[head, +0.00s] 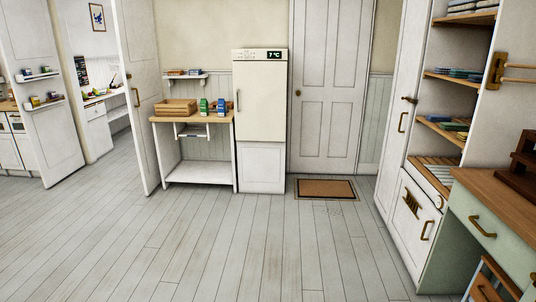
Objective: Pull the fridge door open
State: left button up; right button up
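The fridge (261,104) is a tall narrow cream unit against the far wall, a little right of the middle of the head view. Its upper door looks shut. A small dark display reading about 7 °C (274,55) sits at its top right. A thin vertical handle (238,100) shows at the door's left edge. Below the door is a white panelled lower section (261,167).
Left of the fridge stands a wooden-topped side unit (194,119) with a tray and cartons. An open door (137,90) stands further left. A doormat (326,188) lies right of the fridge. Tall shelving (408,150) and a desk (500,205) line the right. The plank floor ahead is clear.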

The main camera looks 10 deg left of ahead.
aim_at(260, 87)
jog(key=i+j+u, duration=0.3)
jog(key=i, duration=0.7)
jog(key=i+u, duration=0.3)
jog(key=i, duration=0.7)
jog(key=i+j, duration=0.1)
jog(key=i, duration=2.25)
